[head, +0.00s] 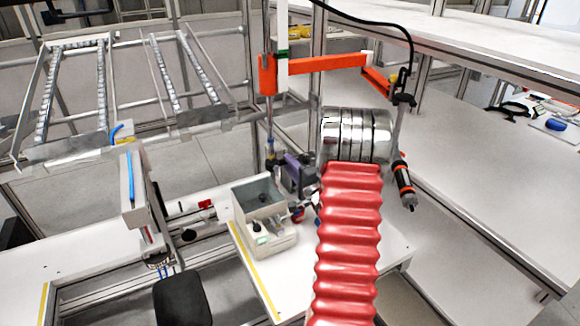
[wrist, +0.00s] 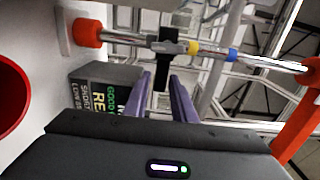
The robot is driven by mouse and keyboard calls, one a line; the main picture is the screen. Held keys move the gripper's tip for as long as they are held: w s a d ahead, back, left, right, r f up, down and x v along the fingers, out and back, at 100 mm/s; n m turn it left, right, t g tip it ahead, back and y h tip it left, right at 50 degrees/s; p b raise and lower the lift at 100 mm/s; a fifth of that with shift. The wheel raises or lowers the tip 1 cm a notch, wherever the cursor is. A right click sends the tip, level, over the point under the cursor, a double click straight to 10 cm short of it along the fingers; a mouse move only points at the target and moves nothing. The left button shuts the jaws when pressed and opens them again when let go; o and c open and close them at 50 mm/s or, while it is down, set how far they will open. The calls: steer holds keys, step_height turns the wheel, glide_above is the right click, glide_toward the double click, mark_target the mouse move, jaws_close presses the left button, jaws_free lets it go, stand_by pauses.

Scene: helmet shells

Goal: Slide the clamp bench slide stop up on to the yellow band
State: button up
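The black slide stop (wrist: 161,62) sits on a metal rod (wrist: 125,39) in the wrist view. The yellow band (wrist: 194,47) is just to its right, on the upper side along the rod, with a small gap between them. A blue band (wrist: 232,54) is farther along. My gripper (wrist: 162,76) has two purple fingers, apart, with the stop's black tab between their tips. Whether they touch the tab cannot be told. In the head view my purple gripper (head: 298,172) is beside the rod, partly hidden by my arm.
An orange clamp (head: 267,75) holds the rod's top; an orange collar (wrist: 87,33) is at its foot. A labelled grey box (wrist: 105,90) lies beyond my fingers.

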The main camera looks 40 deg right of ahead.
steer(key=shift+c, duration=0.2)
jaws_close()
steer(key=shift+f, duration=0.1)
step_height(320, 180, up, 6)
stand_by(0.6)
steer(key=shift+o, duration=0.2)
jaws_free()
